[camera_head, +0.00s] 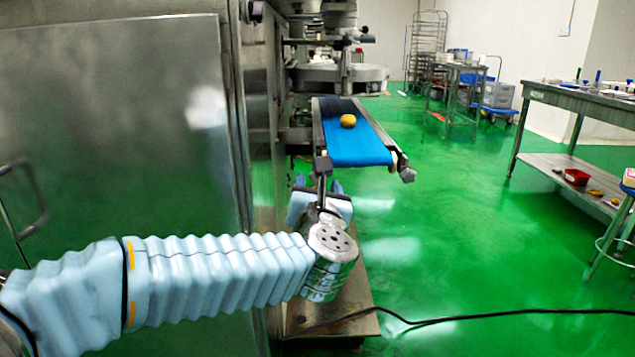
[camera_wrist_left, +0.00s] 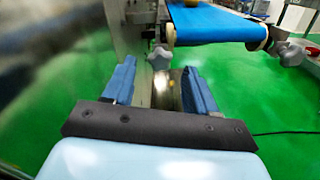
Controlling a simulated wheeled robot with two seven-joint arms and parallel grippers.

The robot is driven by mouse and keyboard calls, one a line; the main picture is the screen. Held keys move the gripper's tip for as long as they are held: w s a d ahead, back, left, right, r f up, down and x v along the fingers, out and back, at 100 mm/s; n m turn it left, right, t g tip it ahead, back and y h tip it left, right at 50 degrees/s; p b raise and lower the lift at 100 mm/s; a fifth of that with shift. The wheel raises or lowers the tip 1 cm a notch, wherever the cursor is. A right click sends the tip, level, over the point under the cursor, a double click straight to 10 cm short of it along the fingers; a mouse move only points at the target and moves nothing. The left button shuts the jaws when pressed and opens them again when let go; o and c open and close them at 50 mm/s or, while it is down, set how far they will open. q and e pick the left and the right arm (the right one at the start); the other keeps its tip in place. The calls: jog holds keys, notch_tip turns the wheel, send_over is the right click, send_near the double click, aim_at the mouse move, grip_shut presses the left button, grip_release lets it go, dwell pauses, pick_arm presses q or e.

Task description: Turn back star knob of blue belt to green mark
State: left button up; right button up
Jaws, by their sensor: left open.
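The blue belt (camera_head: 358,150) is a short conveyor on the machine, and its end also shows at the top of the left wrist view (camera_wrist_left: 208,27). One grey star knob (camera_head: 407,174) sits at the belt's near right corner; it is at the right in the left wrist view (camera_wrist_left: 290,53). Another grey star knob (camera_wrist_left: 160,58) shows below the belt's left side, beside the machine wall. My left gripper (camera_head: 318,184) is open below the belt's near end. In the left wrist view the second knob appears between and beyond its blue fingers. I cannot make out a green mark.
A yellow ball (camera_head: 348,121) lies on the belt. The steel machine wall (camera_head: 110,130) stands close on the left. A black cable (camera_head: 470,313) crosses the green floor. A steel table (camera_head: 585,102) stands at the right, with open floor between it and the belt.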

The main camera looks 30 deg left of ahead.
pick_arm(q)
jog(key=shift+x, duration=1.35)
jog(key=c, duration=1.1)
jog(key=shift+o, duration=0.2)
jog(key=shift+m, duration=0.4)
